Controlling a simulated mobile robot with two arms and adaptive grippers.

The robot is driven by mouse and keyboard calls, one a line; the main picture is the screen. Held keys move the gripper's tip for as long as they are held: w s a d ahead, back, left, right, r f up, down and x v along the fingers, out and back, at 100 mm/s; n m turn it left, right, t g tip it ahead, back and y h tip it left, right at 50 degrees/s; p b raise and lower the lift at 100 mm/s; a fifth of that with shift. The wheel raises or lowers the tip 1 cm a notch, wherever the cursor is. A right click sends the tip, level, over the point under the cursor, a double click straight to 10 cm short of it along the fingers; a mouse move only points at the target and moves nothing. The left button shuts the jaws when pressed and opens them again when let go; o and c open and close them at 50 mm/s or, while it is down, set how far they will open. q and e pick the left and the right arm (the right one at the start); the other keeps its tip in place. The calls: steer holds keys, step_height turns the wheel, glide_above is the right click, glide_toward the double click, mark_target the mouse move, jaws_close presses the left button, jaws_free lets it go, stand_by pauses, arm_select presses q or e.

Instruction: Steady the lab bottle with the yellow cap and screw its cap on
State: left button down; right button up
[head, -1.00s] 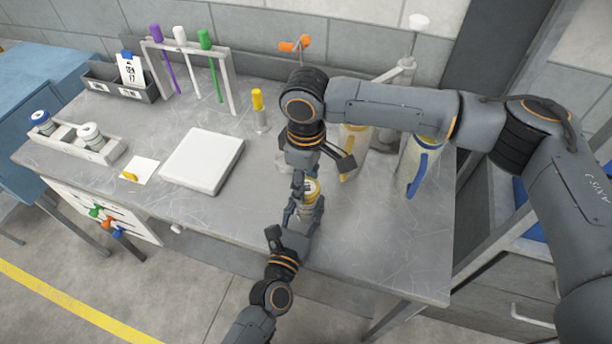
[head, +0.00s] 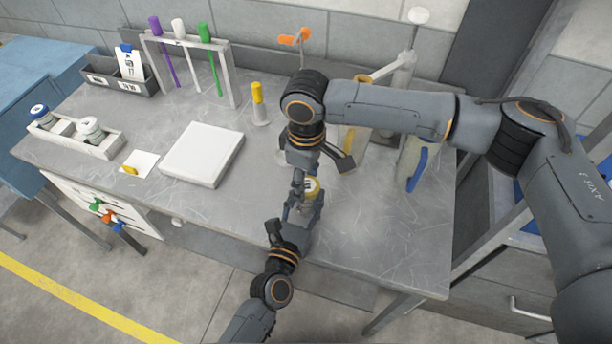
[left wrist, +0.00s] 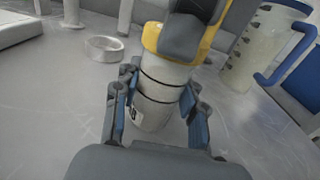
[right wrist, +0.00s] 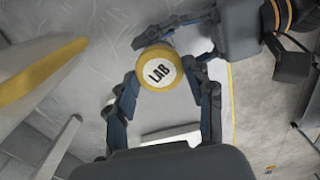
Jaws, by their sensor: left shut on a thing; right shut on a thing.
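The lab bottle (left wrist: 160,92) is a pale cylinder with dark bands, upright at the table's front edge. Its yellow cap (right wrist: 157,68) has a white top marked LAB and sits at the bottle's top; how tight it is I cannot tell. My left gripper (left wrist: 158,108) is shut around the bottle's body from the front. My right gripper (right wrist: 165,85) comes from above and is shut on the cap's sides. In the head view the cap (head: 312,186) shows just beside my right fingers, and the grippers hide much of the bottle.
A white square plate (head: 202,157) lies to the left. A yellow-topped cylinder (head: 258,96) stands behind. A jug with a blue handle (head: 416,168) stands to the right, partly behind my right arm. A shallow white ring (left wrist: 104,48) lies near the bottle. The front right tabletop is clear.

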steer(key=shift+f, duration=0.55)
stand_by(0.4)
steer(key=m, duration=2)
steer(key=shift+f, duration=0.1)
steer(key=m, duration=0.5)
steer(key=shift+m, duration=0.3)
steer(key=m, duration=0.2)
steer(key=shift+d+m, duration=0.1)
steer(key=shift+m, duration=0.3)
steer(key=m, duration=0.5)
steer(key=shift+d, duration=0.1)
